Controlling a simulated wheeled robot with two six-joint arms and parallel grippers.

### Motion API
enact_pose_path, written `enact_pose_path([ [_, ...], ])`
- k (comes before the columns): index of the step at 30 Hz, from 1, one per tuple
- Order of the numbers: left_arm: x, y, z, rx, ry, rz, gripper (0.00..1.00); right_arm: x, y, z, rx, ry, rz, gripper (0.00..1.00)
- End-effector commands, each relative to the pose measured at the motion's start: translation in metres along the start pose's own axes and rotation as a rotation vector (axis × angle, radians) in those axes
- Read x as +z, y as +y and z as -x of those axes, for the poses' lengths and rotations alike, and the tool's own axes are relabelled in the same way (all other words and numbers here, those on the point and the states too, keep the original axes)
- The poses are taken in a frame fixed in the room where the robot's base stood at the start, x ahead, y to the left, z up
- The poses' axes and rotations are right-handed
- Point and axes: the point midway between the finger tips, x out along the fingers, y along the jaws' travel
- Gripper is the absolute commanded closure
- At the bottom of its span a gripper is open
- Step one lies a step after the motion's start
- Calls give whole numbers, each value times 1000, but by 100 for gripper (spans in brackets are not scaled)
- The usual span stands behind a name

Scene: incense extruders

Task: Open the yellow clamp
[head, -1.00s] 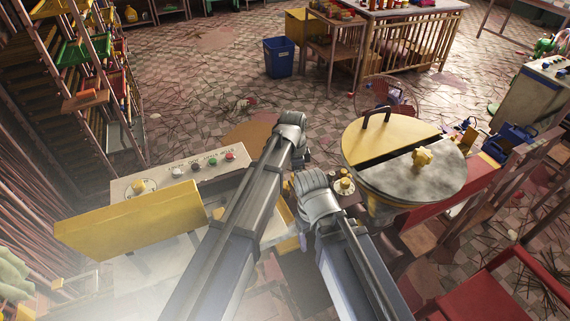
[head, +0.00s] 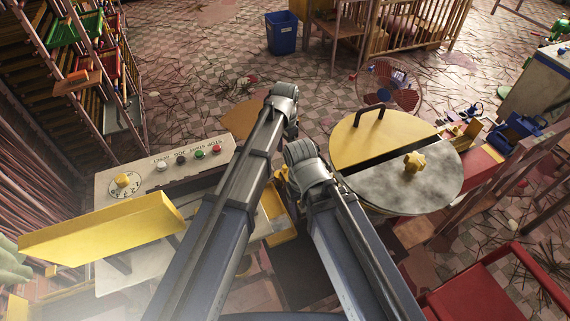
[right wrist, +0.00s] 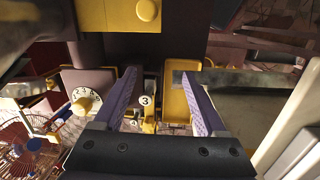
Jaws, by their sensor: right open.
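In the right wrist view, my right gripper (right wrist: 160,74) is open, with two purple fingers spread apart and nothing visibly held. Between and beyond the fingers is yellow metalwork (right wrist: 151,117) beside a round white label reading 3 (right wrist: 145,100). A yellow upright piece (right wrist: 177,93) stands just right of it, close to the right finger. I cannot tell for certain which of these yellow parts is the clamp, or whether it is open. In the head view both my arms reach forward; their wrists and grippers are hidden behind the arm links.
A round lidded drum (head: 382,137), half yellow, half grey, stands right of my arms. A control panel with a dial (head: 124,184) and coloured buttons is at left, with a yellow panel (head: 100,230) before it. A blue bin (head: 282,34) stands on the littered floor.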

Motion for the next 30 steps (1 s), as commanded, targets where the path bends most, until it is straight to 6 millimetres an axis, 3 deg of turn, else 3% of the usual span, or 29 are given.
enact_pose_path([
  [18,1,-5,-71,0,0,-8,44,-4,-7,-70,0,0,-1,26],
  [30,1,-6,-74,0,0,-9,44,-4,-7,-74,0,0,-1,26],
])
